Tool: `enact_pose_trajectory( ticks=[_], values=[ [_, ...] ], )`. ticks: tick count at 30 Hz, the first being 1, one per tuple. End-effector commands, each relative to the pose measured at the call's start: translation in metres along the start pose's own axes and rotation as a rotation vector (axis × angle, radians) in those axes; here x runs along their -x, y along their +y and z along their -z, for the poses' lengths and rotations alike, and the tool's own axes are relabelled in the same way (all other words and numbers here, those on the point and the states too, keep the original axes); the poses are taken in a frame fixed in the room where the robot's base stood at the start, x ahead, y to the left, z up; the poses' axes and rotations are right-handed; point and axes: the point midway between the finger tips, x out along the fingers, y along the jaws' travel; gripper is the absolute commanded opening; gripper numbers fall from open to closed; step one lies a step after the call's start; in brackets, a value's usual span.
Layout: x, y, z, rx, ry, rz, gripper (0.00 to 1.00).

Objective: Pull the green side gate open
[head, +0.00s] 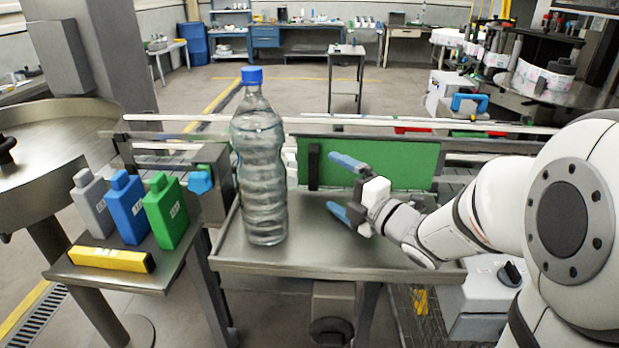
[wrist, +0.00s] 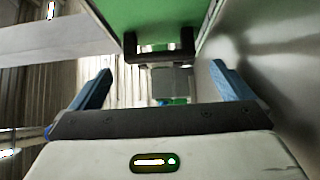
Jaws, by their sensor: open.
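The green side gate (head: 385,163) is an upright green panel along the back of the metal table, and it looks closed. A black handle (head: 314,167) stands upright near its left end. My gripper (head: 340,188) has blue fingers. It is open and empty, in front of the gate and to the right of the handle. In the wrist view the gate (wrist: 165,15) fills the top, and the black handle (wrist: 160,52) lies ahead, between and beyond the spread fingertips (wrist: 160,75). The fingers do not appear to touch the handle.
A clear bottle with a blue cap (head: 259,170) stands on the metal table (head: 310,262), left of my gripper. Grey, blue (head: 128,207) and green bottles and a yellow block (head: 110,259) are on a side stand at the left. A rail runs behind the gate.

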Motion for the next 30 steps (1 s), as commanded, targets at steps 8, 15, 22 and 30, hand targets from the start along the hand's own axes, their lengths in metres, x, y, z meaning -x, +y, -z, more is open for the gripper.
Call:
enact_pose_trajectory(
  ticks=[8, 15, 22, 30],
  values=[
    [-0.045, 0.002, 0.009, -0.003, 0.021, 0.002, 1.00],
    [-0.075, 0.001, 0.012, -0.002, 0.025, 0.002, 1.00],
    [-0.081, 0.000, 0.013, 0.000, 0.026, 0.001, 1.00],
    [-0.081, 0.000, 0.013, -0.001, 0.026, 0.001, 0.88]
  ],
)
